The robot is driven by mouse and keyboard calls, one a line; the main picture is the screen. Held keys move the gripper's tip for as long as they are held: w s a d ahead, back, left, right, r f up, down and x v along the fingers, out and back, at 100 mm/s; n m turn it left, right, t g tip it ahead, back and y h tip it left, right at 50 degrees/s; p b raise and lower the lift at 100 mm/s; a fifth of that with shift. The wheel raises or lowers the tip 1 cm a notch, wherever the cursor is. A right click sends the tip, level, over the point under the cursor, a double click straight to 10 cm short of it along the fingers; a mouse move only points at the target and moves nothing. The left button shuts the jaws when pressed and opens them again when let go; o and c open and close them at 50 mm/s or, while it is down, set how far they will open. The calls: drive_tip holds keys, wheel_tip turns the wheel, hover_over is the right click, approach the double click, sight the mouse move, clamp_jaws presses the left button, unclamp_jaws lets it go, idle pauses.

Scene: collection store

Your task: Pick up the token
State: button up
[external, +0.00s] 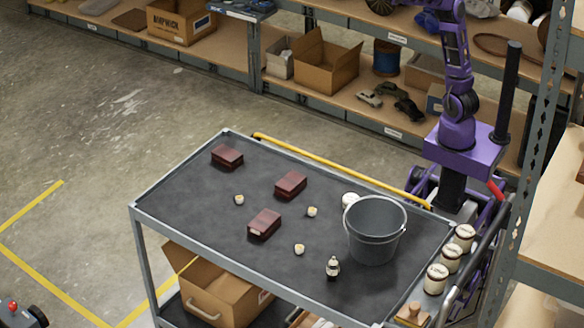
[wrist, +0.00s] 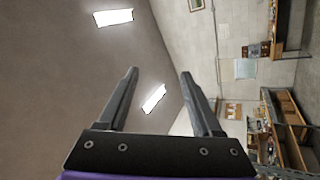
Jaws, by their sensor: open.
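Three small cream pieces that look like tokens lie on the dark top of the cart (external: 180,200): one at the left (external: 239,199), one near the middle (external: 312,211) and one nearer the front (external: 299,249). I cannot tell which is the token meant. My gripper (wrist: 158,74) is open and empty in the wrist view, facing the ceiling and far wall. In the external view my arm rises beyond the top edge, so the gripper is out of that picture, away from the cart top.
Three dark red boxes (external: 227,156) (external: 291,184) (external: 264,223) lie among the pieces. A grey bucket (external: 375,232) stands at the right, with a small pale figure (external: 333,267) before it and a white item (external: 350,199) behind. Jars (external: 451,258) line the right end.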

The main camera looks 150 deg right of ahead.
drive_tip(key=s+a+r+n+t+y, duration=0.1)
drive_tip(key=a+r+n+t+y, duration=0.15)
drive_tip(key=r, duration=0.25)
drive_tip(key=w+a+f+m+g+h+p, duration=0.25)
drive_tip(key=w+f+g+h, duration=0.2)
drive_tip(key=f, duration=0.35)
drive_tip(key=w+f+m+g+h, duration=0.1)
drive_tip(key=w+f+m+g, duration=0.1)
drive_tip(key=w+f+g, duration=0.45)
drive_tip(key=m+g+y+p, duration=0.2)
drive_tip(key=m+g+y, duration=0.4)
drive_tip(key=m+g, duration=0.55)
hover_over(312, 210)
drive_tip(key=s, duration=0.1)
drive_tip(key=shift+n+g, duration=0.8)
drive_tip(key=shift+n, duration=0.05)
drive_tip(key=f, duration=6.1)
drive_tip(key=shift+s+d+f, duration=0.15)
drive_tip(key=shift+s+f, duration=0.05)
drive_tip(key=shift+f, duration=0.2)
drive_tip(key=shift+w+f, duration=0.2)
drive_tip(key=shift+f, duration=0.75)
drive_tip(key=shift+w+f, duration=0.15)
drive_tip(key=shift+f, duration=0.75)
drive_tip(key=shift+w+f, duration=0.2)
drive_tip(key=shift+f, duration=0.75)
clamp_jaws()
